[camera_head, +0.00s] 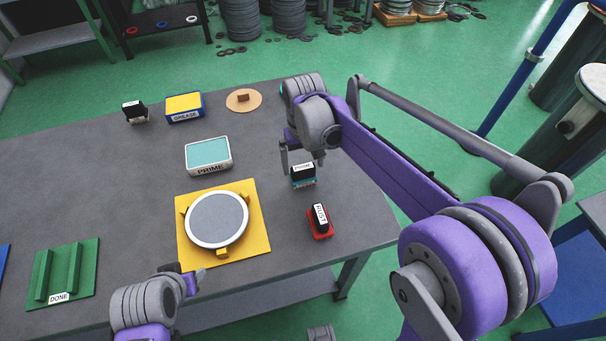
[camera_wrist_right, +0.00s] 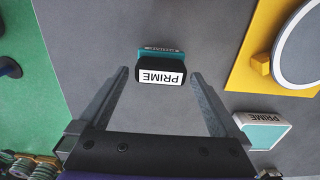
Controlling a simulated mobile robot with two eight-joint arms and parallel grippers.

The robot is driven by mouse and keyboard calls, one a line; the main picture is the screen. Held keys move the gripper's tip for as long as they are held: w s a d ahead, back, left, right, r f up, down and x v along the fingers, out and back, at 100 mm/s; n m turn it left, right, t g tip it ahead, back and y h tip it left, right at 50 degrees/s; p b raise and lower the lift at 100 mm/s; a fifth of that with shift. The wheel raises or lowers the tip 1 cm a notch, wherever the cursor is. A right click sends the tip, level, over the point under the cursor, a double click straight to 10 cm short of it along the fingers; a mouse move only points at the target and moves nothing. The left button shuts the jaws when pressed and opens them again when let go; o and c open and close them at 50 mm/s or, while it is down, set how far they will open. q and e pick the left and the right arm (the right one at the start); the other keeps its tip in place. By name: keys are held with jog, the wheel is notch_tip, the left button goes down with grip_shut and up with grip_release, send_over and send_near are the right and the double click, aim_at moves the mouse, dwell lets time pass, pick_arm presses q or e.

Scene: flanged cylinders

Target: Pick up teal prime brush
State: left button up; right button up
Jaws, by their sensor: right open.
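The teal prime brush (camera_head: 303,177) stands on the grey table, with a black top, a white PRIME label and a teal base. In the right wrist view the brush (camera_wrist_right: 161,68) shows upside down, between and slightly beyond the finger tips. My right gripper (camera_head: 302,158) is open and empty, just above and behind the brush; its fingers also show in the right wrist view (camera_wrist_right: 162,80). I cannot tell whether a finger touches the brush. My left gripper (camera_head: 188,276) is at the bottom of the head view, near the table's front edge; its jaws are not clear.
The red RUST brush (camera_head: 320,222) stands close in front of the prime brush. A PRIME pad tray (camera_head: 208,171) and a yellow fixture (camera_head: 248,238) with a grey-white disc lie to the left. A GREASE box (camera_head: 184,118), another black-topped brush (camera_head: 135,112) and a green DONE rack (camera_head: 84,290) are farther off.

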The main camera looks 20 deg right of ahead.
aim_at(303, 174)
notch_tip(303, 174, down, 5)
jog(key=c, duration=1.2)
notch_tip(303, 174, up, 10)
jog(key=shift+r, duration=0.1)
jog(key=o, duration=0.9)
jog(key=c, duration=0.6)
